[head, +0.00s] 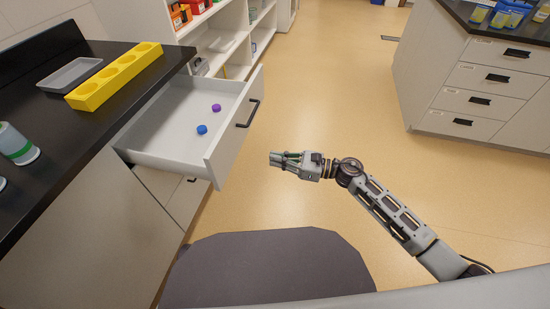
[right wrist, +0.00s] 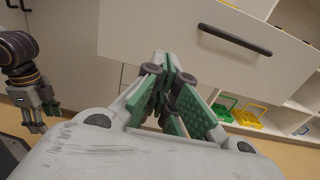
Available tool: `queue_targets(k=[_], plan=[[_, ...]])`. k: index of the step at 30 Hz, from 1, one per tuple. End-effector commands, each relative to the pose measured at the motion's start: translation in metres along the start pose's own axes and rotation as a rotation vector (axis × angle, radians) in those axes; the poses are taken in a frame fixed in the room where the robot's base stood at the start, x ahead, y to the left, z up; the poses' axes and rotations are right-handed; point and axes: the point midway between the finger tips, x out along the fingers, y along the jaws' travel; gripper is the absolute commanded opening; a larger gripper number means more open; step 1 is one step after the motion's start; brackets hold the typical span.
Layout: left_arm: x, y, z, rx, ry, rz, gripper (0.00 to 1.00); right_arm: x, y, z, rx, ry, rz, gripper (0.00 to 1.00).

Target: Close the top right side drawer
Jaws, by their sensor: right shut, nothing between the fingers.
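The top drawer (head: 232,135) is white and stands pulled well out from under the black counter at the left of the head view. Its dark bar handle (head: 249,113) is on the front panel. In the right wrist view the drawer front (right wrist: 160,25) and its handle (right wrist: 235,40) lie just beyond my fingers. My right gripper (head: 272,159) is shut and empty, a little right of the drawer front and apart from it. Its fingers also show in the right wrist view (right wrist: 168,75). My left gripper (right wrist: 40,118) shows small at the left edge there; its finger opening is unclear.
A blue cap (head: 202,129) and a purple cap (head: 216,107) lie inside the drawer. A yellow rack (head: 115,77) and a grey tray (head: 70,74) are on the counter (head: 60,135). White shelves (head: 222,42) stand behind. Open floor (head: 330,80) lies to the right.

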Motion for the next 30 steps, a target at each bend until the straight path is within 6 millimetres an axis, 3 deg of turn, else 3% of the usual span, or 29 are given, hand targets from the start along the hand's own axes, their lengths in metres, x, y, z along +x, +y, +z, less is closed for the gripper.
queue_targets(k=[21, 30], plan=[[0.002, -0.001, 0.001, 0.000, 0.000, -0.001, 0.57, 0.092, 0.000, 0.000, 0.002, -0.001, 0.001, 0.00], [0.000, -0.001, -0.001, 0.001, 0.000, -0.001, 0.57, 0.118, 0.001, 0.000, 0.002, 0.000, 0.001, 0.00]])
